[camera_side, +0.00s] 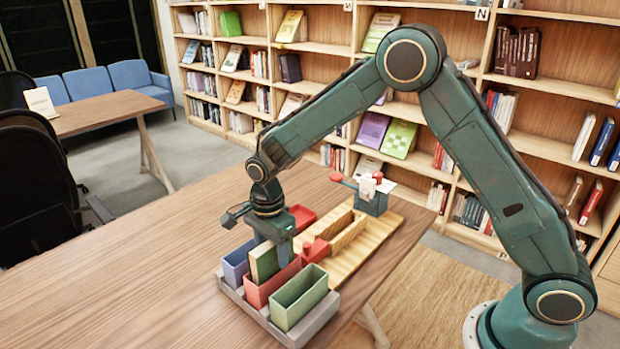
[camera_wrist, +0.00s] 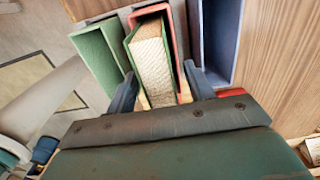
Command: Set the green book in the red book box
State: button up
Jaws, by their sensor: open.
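The green book (camera_wrist: 150,62) stands on end in the red book box (camera_wrist: 180,60), its cream page edges facing the wrist camera. In the side view the green book (camera_side: 263,263) rises above the rim of the red box (camera_side: 258,294); its lower part is hidden by the box wall. My gripper (camera_wrist: 163,88) is open, with one finger on each side of the book and a visible gap on the right. In the side view my gripper (camera_side: 270,240) is low over the box, partly hiding the book.
A blue box (camera_side: 235,266) and a green box (camera_side: 300,297) flank the red box on a grey tray (camera_side: 265,318). A wooden tray (camera_side: 372,240) with compartments and red-handled items lies behind on the table (camera_side: 150,270). The table's left side is clear.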

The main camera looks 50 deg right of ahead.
notch_tip(320, 180, up, 14)
dwell(0.7)
dwell(0.5)
jog(key=s+d+r+n+t, duration=0.3)
jog(key=s+d+r+n, duration=0.3)
jog(key=s+r+n, duration=0.5)
jog(key=s+d+f+n+t, duration=0.1)
jog(key=s+d+n, duration=0.1)
jog(key=s, duration=0.7)
jog(key=s+d+f+n+t, duration=0.1)
jog(key=s+d+n, duration=0.1)
jog(key=s+n, duration=0.3)
jog(key=s, duration=0.4)
jog(key=shift+s+d+f+t, duration=0.2)
jog(key=shift+d+t, duration=0.05)
jog(key=shift+t, duration=0.05)
